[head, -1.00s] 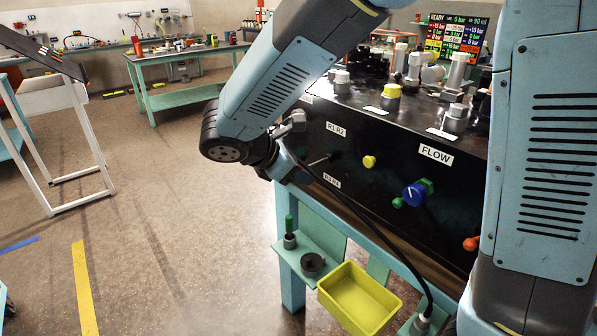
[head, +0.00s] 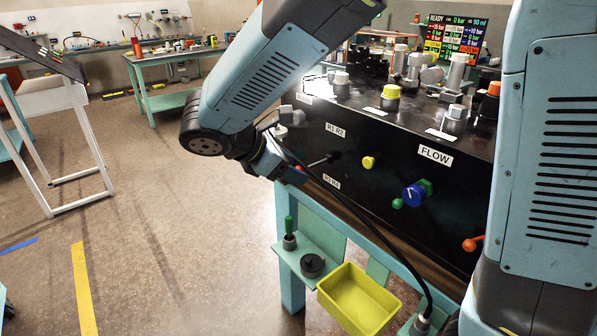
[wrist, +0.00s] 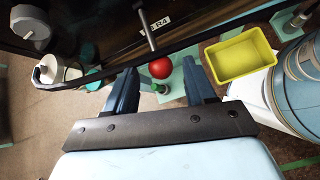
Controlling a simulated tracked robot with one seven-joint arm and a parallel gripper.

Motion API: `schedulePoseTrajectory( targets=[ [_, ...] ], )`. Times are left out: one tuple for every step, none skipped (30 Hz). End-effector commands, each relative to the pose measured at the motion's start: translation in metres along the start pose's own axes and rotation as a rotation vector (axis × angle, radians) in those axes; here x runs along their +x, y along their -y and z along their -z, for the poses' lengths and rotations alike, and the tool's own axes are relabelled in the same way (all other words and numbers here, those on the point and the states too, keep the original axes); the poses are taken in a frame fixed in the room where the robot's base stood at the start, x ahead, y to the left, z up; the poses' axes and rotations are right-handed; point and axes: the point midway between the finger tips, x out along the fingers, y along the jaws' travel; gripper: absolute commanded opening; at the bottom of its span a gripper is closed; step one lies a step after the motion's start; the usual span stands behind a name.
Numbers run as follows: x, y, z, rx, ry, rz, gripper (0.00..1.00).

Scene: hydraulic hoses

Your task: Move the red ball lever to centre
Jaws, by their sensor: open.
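The red ball of the lever (wrist: 160,69) shows in the wrist view, with its metal rod running up to the black panel. In the head view the ball (head: 299,168) is a small red spot at my gripper's tip, and the lever's dark rod shows to its right. My gripper (wrist: 161,77) is open, its two blue fingers on either side of the ball. The ball appears between or just beyond the fingertips, and I cannot tell if either finger touches it. My gripper is at the panel's left end in the head view (head: 292,172).
The black panel carries a yellow knob (head: 368,162), a blue FLOW knob (head: 413,195) and an orange lever (head: 473,243). A yellow bin (head: 358,300) sits below. A black cable hangs across the panel front. The floor at left is open.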

Motion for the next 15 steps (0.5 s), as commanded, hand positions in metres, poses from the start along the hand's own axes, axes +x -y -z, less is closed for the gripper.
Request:
schedulePoseTrajectory(
  targets=[
    [-0.011, -0.001, 0.001, 0.000, -0.002, -0.004, 0.55],
    [-0.018, -0.001, 0.001, 0.000, -0.002, -0.003, 0.55],
    [-0.026, -0.001, 0.000, 0.000, -0.003, -0.004, 0.55],
    [-0.032, -0.001, 0.000, 0.000, -0.002, -0.004, 0.55],
    [-0.038, -0.001, 0.001, 0.000, -0.003, -0.005, 0.55],
    [-0.046, -0.001, 0.001, 0.001, -0.002, -0.003, 0.55],
    [-0.052, -0.001, 0.001, 0.001, -0.003, -0.003, 0.55],
    [-0.057, -0.001, 0.001, 0.001, -0.002, -0.002, 0.55],
    [-0.064, -0.001, 0.001, 0.001, -0.002, -0.003, 0.55],
    [-0.070, -0.001, 0.001, 0.001, -0.002, -0.003, 0.55],
    [-0.074, -0.001, 0.001, 0.000, -0.002, -0.002, 0.55],
    [-0.080, 0.000, 0.001, 0.000, -0.002, -0.002, 0.55],
    [-0.084, -0.001, 0.001, 0.000, -0.002, -0.002, 0.55],
    [-0.087, -0.001, 0.001, 0.000, -0.002, -0.001, 0.55],
    [-0.092, -0.001, 0.001, 0.000, -0.002, -0.001, 0.55]
  ],
)
